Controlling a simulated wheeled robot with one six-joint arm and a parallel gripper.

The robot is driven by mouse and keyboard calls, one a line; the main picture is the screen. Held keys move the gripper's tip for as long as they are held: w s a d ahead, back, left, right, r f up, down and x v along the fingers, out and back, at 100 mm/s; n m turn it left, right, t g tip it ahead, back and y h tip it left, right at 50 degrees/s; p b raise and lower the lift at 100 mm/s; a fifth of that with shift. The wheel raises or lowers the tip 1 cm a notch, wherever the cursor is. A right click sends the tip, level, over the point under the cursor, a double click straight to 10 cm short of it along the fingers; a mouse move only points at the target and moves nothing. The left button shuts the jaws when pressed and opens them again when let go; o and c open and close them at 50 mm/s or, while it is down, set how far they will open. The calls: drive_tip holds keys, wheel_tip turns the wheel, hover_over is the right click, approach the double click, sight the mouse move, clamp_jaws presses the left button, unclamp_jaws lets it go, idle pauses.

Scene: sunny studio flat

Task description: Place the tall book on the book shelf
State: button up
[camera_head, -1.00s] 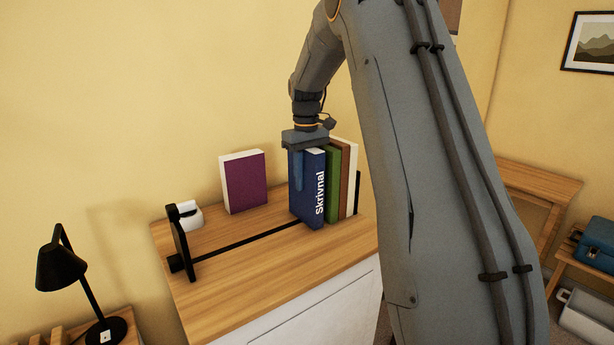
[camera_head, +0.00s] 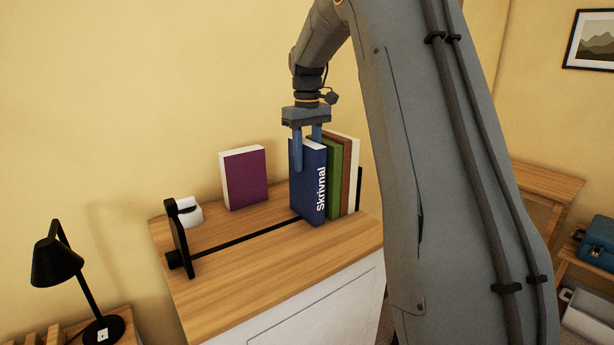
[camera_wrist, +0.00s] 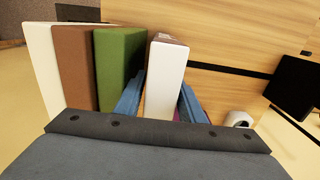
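The blue book (camera_head: 309,185), lettered "Skrivnal", stands upright at the left end of a row of books on the black book shelf (camera_head: 247,240). It leans against or stands close beside the green book (camera_head: 334,175). My gripper (camera_head: 307,150) is above the blue book, with one blue finger on each side of its top. In the wrist view the book's pale page edge (camera_wrist: 166,75) lies between the fingers, and a gap shows at the left finger. The gripper looks open. The lower part of the far finger is hidden behind the book.
A brown book (camera_head: 346,170) and a white book (camera_head: 354,160) complete the row. A purple book (camera_head: 246,180) stands by the wall. A white mug (camera_head: 190,212) sits behind the black end support (camera_head: 177,235). The wooden top (camera_head: 230,275) is clear in front.

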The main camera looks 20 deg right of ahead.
sight(307, 142)
wheel_tip(307, 142, up, 8)
drive_tip(key=shift+f+b, duration=0.25)
drive_tip(key=shift+b, duration=0.8)
